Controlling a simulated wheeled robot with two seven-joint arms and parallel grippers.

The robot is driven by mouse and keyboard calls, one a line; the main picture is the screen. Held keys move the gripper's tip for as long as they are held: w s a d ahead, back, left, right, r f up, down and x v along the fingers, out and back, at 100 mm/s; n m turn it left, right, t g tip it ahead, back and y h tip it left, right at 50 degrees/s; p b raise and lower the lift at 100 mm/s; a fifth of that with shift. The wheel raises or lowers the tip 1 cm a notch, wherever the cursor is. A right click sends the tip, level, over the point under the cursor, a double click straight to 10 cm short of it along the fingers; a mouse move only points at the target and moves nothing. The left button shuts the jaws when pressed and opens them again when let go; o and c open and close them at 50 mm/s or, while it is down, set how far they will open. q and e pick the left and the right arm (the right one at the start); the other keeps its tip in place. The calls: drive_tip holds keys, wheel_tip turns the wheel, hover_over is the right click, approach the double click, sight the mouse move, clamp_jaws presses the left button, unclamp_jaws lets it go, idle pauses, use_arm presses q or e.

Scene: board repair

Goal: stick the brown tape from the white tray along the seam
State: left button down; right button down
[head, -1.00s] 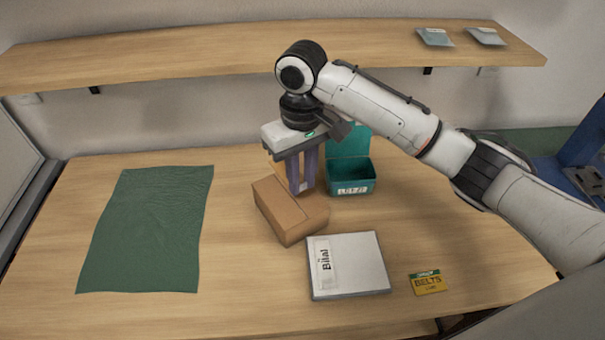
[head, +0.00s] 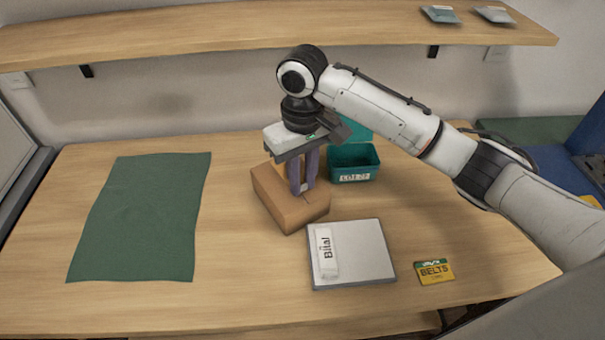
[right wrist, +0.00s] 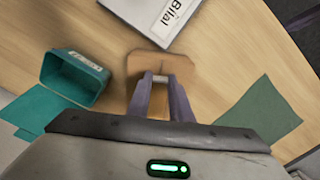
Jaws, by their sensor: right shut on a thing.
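A brown cardboard box (head: 275,205) lies near the middle of the table; a thin dark seam line shows on its top. My right gripper (head: 302,190) points down with its fingertips at the top of this box. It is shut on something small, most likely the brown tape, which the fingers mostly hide. In the right wrist view the gripper (right wrist: 160,79) has a small pale piece between its fingertips, over the brown box (right wrist: 180,66). The flat white tray (head: 365,250), with a "Bilal" label, lies in front of the box; no tape shows on it. My left gripper is out of view.
An open teal box (head: 345,172) stands just behind and right of the cardboard box. A yellow-green "BELTS" packet (head: 434,271) lies right of the tray. A green cloth (head: 140,220) covers the left of the table. A wooden shelf (head: 220,30) runs behind, holding two packets (head: 440,14).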

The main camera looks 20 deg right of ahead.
drive_tip(key=shift+f, duration=0.5)
drive_tip(key=shift+f, duration=0.3)
idle(0.4)
drive_tip(key=c, duration=1.5)
unclamp_jaws()
